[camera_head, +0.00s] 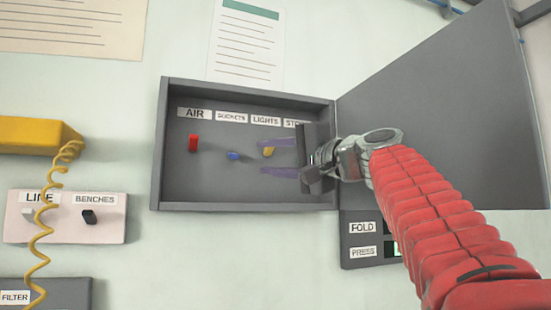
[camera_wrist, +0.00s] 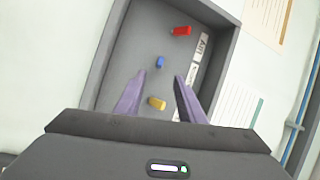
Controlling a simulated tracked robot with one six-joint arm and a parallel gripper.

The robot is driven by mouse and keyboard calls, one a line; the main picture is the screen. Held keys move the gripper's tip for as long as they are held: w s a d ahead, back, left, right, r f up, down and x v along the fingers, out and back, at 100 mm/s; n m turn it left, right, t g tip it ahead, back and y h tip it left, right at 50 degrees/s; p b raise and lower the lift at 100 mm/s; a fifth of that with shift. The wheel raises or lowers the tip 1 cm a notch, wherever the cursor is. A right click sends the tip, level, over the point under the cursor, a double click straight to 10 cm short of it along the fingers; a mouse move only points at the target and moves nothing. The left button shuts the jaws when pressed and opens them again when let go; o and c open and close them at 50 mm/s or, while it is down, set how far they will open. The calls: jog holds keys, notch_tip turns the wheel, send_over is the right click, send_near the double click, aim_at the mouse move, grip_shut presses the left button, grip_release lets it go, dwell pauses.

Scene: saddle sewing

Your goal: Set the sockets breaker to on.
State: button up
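The sockets breaker is a blue lever (camera_head: 233,155) on the back panel of an open grey box, below the SOCKETS label (camera_head: 231,117). It looks short, almost end-on; its exact tilt is hard to tell. In the wrist view the blue lever (camera_wrist: 160,62) lies just beyond the fingertips, in line with the gap between them. My gripper (camera_head: 263,157) is open and empty, with its purple fingers apart, inside the box to the right of the blue lever. In the wrist view my gripper (camera_wrist: 159,76) has the yellow lever (camera_wrist: 157,103) showing between its fingers.
A red lever (camera_head: 193,143) sits under AIR and the yellow lever (camera_head: 268,151) under LIGHTS. My gripper hides the area below the rightmost label. The box door (camera_head: 440,100) stands open at right. A switch panel (camera_head: 66,217) and yellow coiled cord (camera_head: 41,230) are at left.

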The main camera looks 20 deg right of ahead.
jog(key=shift+v, duration=0.75)
jog(key=shift+c, duration=0.2)
jog(key=shift+s+a, duration=0.1)
jog(key=shift+c, duration=0.8)
jog(key=a, duration=0.2)
jog(key=a+y, duration=0.1)
jog(key=shift+s+f, duration=0.2)
jog(key=shift+s, duration=0.1)
jog(key=c, duration=0.5)
jog(key=shift+w+a+f+m, duration=0.15)
jog(key=shift+a+f+m, duration=0.1)
jog(key=shift+m, duration=0.35)
jog(key=shift+c, duration=0.5)
jog(key=f+m, duration=0.1)
jog(key=w+d+m+t, duration=0.1)
jog(key=m, duration=0.1)
jog(key=w+f+m+t, duration=0.1)
jog(key=m, duration=0.1)
jog(key=shift+d+f+h, duration=0.25)
jog(key=shift+f+h, duration=0.05)
jog(key=shift+f, duration=0.05)
grip_shut()
jog(key=d+f+m+h, duration=0.1)
jog(key=w+d+m+t+h, duration=0.1)
jog(key=m, duration=0.1)
jog(key=w+d+f+m+t+h, duration=0.1)
jog(key=d+m, duration=0.1)
jog(key=shift+f+h, duration=0.3)
jog(key=shift+f, duration=0.05)
